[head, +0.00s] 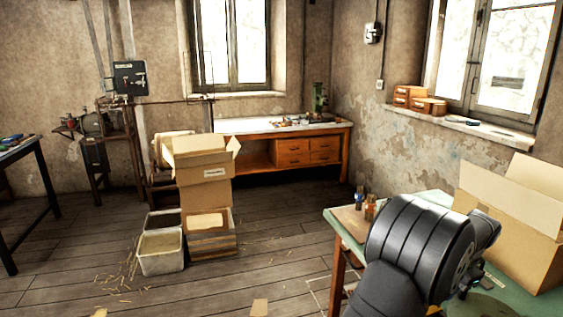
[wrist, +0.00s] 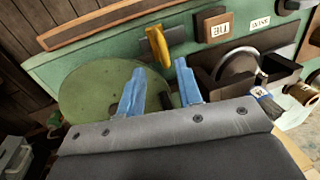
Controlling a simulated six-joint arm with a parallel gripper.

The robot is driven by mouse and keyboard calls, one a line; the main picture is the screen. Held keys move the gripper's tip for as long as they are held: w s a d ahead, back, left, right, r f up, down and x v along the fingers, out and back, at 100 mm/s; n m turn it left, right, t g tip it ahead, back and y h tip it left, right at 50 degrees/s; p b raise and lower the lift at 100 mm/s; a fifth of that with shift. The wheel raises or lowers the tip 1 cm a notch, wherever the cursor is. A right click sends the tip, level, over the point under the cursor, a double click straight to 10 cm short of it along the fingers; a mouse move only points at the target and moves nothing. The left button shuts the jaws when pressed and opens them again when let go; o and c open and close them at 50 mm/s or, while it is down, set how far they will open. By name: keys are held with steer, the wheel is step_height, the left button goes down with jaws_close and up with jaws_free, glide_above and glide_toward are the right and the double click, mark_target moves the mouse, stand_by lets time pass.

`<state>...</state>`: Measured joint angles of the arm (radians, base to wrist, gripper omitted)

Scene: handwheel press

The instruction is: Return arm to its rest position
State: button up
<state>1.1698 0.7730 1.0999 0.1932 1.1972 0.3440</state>
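My gripper (wrist: 160,72) shows in the wrist view with two blue fingers spread apart. Nothing is visibly held between them. The fingers lie over a round green disc (wrist: 85,97) and the edge of a green surface. A yellow curved piece (wrist: 158,46) is just beyond the fingertips, and I cannot tell how far below them it lies. In the head view my dark arm reaches over the green table (head: 432,198) at the lower right. The arm hides the gripper's fingers there.
An open cardboard box (head: 520,225) stands on the table right of my arm. Small bottles (head: 366,205) stand left of it. The wrist view shows a brush (wrist: 265,102), a lettered wooden block (wrist: 213,28) and a spool (wrist: 302,93). Stacked boxes (head: 205,190) stand on the floor.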

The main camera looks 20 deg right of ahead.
steer(key=f, duration=0.4)
steer(key=shift+w, duration=0.4)
steer(key=shift+w+f, duration=0.15)
steer(key=shift+f, duration=0.1)
steer(key=shift+w, duration=0.3)
steer(key=shift+r, duration=0.1)
steer(key=shift+o, duration=0.7)
steer(key=o, duration=1.1)
steer(key=shift+t, duration=0.7)
steer(key=s+r, duration=0.1)
steer(key=r, duration=0.1)
steer(key=s+r, duration=0.3)
steer(key=r, duration=0.1)
steer(key=shift+s+d+r, duration=0.2)
steer(key=shift+s+d, duration=0.1)
steer(key=shift+s, duration=0.05)
steer(key=shift+o, duration=1.3)
steer(key=s+r+t, duration=0.1)
steer(key=s+r, duration=0.2)
steer(key=r, duration=0.2)
steer(key=shift+s+a+r, duration=0.3)
steer(key=shift+s+r, duration=0.1)
steer(key=x, duration=0.9)
steer(key=shift+w+f, duration=0.2)
steer(key=shift+w, duration=0.15)
